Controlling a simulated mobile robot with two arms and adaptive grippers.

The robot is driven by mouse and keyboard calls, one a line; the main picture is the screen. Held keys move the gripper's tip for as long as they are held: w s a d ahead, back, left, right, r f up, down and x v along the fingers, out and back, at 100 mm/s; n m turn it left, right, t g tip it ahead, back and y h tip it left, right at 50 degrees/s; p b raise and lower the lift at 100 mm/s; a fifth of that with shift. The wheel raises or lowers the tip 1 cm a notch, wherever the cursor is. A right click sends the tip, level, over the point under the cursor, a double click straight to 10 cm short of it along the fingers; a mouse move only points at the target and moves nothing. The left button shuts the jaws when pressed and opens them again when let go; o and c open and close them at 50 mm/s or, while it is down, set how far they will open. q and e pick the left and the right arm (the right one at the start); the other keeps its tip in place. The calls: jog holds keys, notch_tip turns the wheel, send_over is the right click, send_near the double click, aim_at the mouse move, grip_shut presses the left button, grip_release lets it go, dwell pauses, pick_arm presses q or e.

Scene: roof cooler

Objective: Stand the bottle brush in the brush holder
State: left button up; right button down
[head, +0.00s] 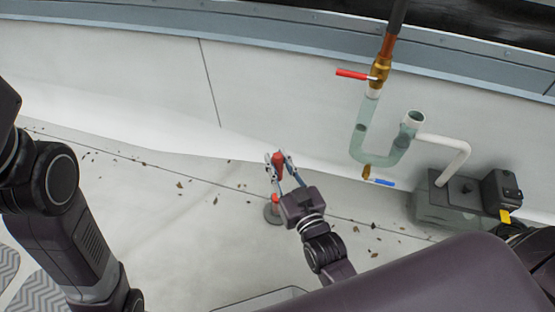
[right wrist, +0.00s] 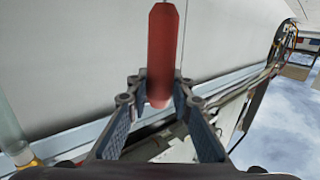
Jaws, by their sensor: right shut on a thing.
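My right gripper (head: 278,160) is shut on the red handle (head: 278,167) of the bottle brush, near the foot of the white wall. In the right wrist view the red handle (right wrist: 162,50) stands between the fingertips. A grey round base (head: 271,214), which looks like the brush holder, is on the floor just below the gripper, partly hidden by my gripper. A small red part (head: 275,200) shows above it; I cannot tell whether it belongs to the brush or the holder. My left arm shows at the left, but its gripper is out of view.
A clear U-shaped trap (head: 362,135) with a red-handled valve (head: 352,74) hangs at the wall to the right. A blue lever (head: 384,182) is below it. A grey pump box (head: 450,208) with a white pipe stands farther right. Dry leaves lie on the floor.

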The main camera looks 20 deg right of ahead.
jog(key=c, duration=1.7)
grip_release()
jog(key=shift+o, duration=0.4)
jog(key=shift+s, duration=0.1)
jog(key=s+d, duration=0.1)
jog(key=s, duration=1)
jog(key=shift+s+r, duration=0.25)
jog(key=shift+s, duration=0.15)
